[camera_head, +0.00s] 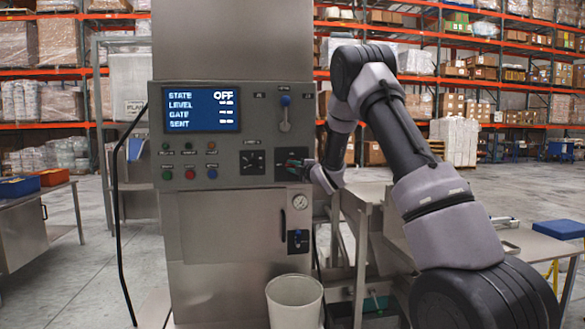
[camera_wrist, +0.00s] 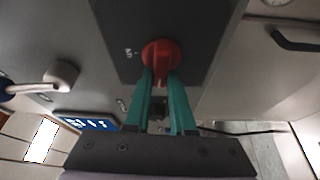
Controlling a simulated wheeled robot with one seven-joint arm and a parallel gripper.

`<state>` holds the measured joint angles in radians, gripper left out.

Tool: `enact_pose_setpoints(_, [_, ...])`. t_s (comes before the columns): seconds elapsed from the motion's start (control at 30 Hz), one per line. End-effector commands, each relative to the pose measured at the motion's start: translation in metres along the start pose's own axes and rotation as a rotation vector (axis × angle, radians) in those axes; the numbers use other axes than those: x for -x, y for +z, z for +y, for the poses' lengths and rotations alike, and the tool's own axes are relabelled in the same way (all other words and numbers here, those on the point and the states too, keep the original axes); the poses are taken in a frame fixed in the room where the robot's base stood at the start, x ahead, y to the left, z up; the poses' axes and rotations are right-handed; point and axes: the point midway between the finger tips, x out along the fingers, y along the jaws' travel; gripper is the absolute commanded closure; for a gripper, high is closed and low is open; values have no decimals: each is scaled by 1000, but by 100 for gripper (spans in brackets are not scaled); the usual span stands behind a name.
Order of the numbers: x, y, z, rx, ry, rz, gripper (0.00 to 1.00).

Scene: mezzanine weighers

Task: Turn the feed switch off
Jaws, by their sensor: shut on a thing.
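The feed switch is a red rotary knob (camera_wrist: 160,52) on a dark plate, in the upper middle of the wrist view. My gripper (camera_wrist: 161,80) has its two teal fingers closed on the knob's handle, one finger on each side. In the head view my gripper (camera_head: 296,163) is at the right of the machine's grey control panel (camera_head: 235,105), and it mostly hides the switch there. The blue display (camera_head: 202,109) on the panel reads STATE OFF, with LEVEL, GATE and SENT lines below it.
A lever (camera_head: 285,118) stands above the switch and a black dial (camera_head: 252,162) is to its left. Several coloured buttons (camera_head: 190,174) sit under the display. A pressure gauge (camera_head: 300,202) and a white bin (camera_head: 294,300) are below. A steel table (camera_head: 535,245) stands at right.

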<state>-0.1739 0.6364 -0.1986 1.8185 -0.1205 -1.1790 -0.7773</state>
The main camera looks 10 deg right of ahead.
Motion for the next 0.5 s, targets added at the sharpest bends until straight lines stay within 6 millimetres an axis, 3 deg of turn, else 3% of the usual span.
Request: enact_pose_setpoints(0.5, [0, -1, -2, 97, -43, 1, 100])
